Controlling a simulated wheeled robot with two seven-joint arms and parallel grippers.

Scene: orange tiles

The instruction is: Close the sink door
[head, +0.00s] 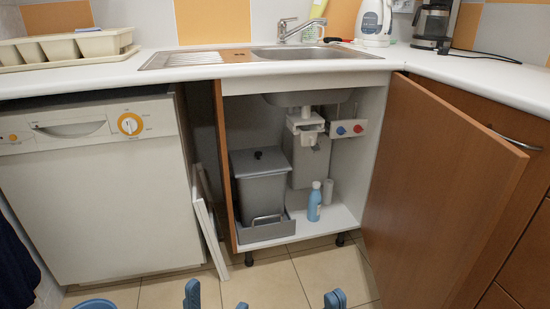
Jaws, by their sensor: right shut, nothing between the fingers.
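The cabinet under the sink (338,218) is open to view. A narrow wooden panel (226,165) shows at the left of the opening. My right gripper (335,299) is at the bottom edge, below and left of the door, shut, empty and apart from it.
Inside the cabinet are a grey bin (262,185) and a light-blue bottle (314,203). A white dishwasher (100,195) stands at left, with white boards (208,225) leaning beside it. The wooden drawers (510,230) are at right. Tiled floor (280,285) is clear before the cabinet.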

